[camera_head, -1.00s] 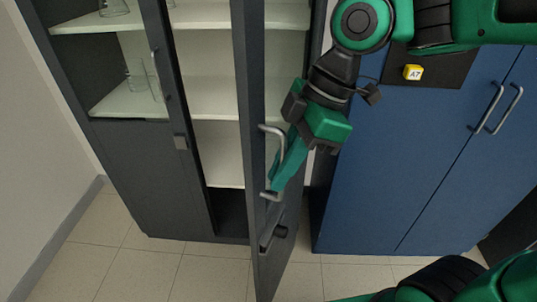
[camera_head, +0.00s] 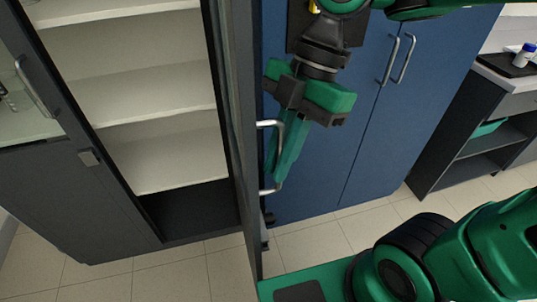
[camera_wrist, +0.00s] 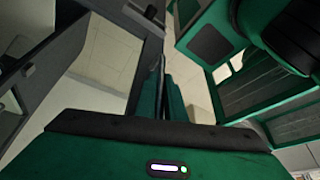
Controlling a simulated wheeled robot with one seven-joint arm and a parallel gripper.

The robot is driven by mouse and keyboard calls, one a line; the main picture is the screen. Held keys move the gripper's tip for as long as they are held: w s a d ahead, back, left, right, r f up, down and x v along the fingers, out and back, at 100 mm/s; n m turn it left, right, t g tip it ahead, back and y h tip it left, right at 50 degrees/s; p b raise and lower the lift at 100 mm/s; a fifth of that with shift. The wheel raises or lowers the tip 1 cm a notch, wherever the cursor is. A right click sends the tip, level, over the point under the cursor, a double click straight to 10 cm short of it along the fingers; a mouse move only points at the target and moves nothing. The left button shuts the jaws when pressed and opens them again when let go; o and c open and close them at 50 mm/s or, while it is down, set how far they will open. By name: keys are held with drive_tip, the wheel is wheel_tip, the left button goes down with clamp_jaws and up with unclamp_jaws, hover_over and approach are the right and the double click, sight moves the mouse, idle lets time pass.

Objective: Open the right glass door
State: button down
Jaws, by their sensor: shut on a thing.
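The right glass door (camera_head: 232,120) of the dark grey cabinet stands swung out from the front and shows nearly edge-on in the head view. Its silver bar handle (camera_head: 269,124) is on the side facing right. My gripper (camera_head: 281,165) is shut on this handle, its green fingers hiding much of the bar. In the wrist view the fingers (camera_wrist: 173,97) lie beside the dark door frame. The left glass door (camera_head: 45,130) is shut, with its own silver handle (camera_head: 36,88).
Pale shelves (camera_head: 150,95) show in the open right half of the cabinet; they look empty. A blue cabinet (camera_head: 350,150) stands right behind my gripper. A dark side unit (camera_head: 440,140) is farther right. Tiled floor (camera_head: 190,275) shows in front of the cabinet.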

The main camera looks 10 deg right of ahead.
drive_tip(key=shift+w+r, duration=0.1)
drive_tip(key=shift+w, duration=0.15)
drive_tip(key=c, duration=1.9)
unclamp_jaws()
drive_tip(key=shift+o, duration=0.3)
drive_tip(key=shift+s, duration=0.1)
drive_tip(key=v, duration=1)
drive_tip(key=shift+d+r, duration=0.15)
drive_tip(key=shift+r, duration=0.1)
